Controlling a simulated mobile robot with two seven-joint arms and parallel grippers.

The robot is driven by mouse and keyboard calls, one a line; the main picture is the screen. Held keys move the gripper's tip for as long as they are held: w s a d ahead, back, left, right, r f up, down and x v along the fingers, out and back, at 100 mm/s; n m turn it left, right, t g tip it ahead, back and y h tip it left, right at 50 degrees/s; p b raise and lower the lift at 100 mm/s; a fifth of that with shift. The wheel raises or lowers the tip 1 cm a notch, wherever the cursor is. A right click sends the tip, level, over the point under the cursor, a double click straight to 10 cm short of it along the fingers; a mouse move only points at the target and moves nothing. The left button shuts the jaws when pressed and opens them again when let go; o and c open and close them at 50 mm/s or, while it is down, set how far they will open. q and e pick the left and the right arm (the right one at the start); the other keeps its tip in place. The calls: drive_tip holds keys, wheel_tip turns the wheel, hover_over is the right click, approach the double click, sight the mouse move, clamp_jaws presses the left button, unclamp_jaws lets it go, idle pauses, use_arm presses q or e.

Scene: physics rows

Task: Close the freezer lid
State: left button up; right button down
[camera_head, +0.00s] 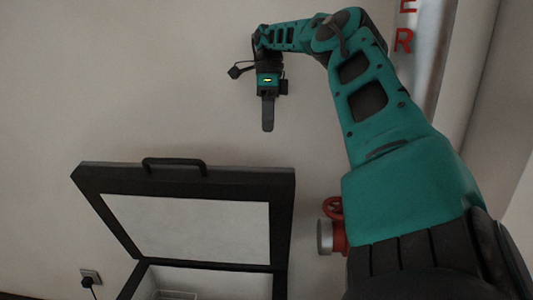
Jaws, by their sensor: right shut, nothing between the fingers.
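The freezer lid (284,215) stands raised in the lower left half of the view, a dark frame around a pale inner panel. A black handle (174,161) sits on its top edge. Below it, part of the freezer's opening (210,284) shows, with a pale basket inside; the rest is cut off by the frame's bottom edge. My right gripper (268,128) is shut and empty, pointing down. In the picture it is above the lid's top right part, apart from it. My left gripper is out of view.
A wall socket (90,275) with a black plug is at the lower left. A red fitting with a grey cap (325,237) is right of the lid, partly behind my right arm. The upper left shows bare wall.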

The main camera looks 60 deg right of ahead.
drive_tip(key=b+x, duration=0.1)
drive_tip(key=x, duration=0.8)
drive_tip(key=shift+f+b, duration=0.25)
drive_tip(key=shift+b, duration=0.1)
drive_tip(key=shift+f, duration=0.1)
drive_tip(key=shift+s+a, duration=0.1)
